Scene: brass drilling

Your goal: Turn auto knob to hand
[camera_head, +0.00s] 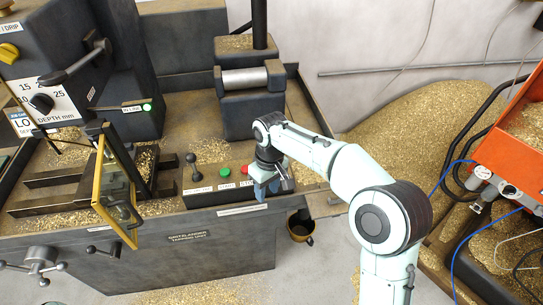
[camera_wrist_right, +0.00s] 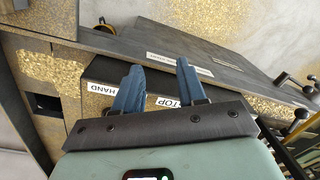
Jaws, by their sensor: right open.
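My right gripper (camera_head: 270,188) is at the right end of the control panel on the front of the machine. In the right wrist view its two blue fingers (camera_wrist_right: 160,84) are spread apart with nothing between them. A white HAND label (camera_wrist_right: 101,88) shows beside the left finger there, and a STOP label (camera_wrist_right: 178,103) shows close to the right finger. The auto/hand knob itself cannot be made out; my gripper covers that end of the panel. The green button (camera_head: 225,171) and the red stop button (camera_head: 246,169) are left of my gripper. My left gripper is not in view.
A black ball-topped lever (camera_head: 193,168) stands left of the buttons. A yellow-framed guard (camera_head: 112,190) juts out at the left. An orange bin (camera_head: 510,150) stands at the far right. Brass shavings (camera_head: 408,125) cover the floor behind my arm, and a small bucket (camera_head: 300,232) is below the gripper.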

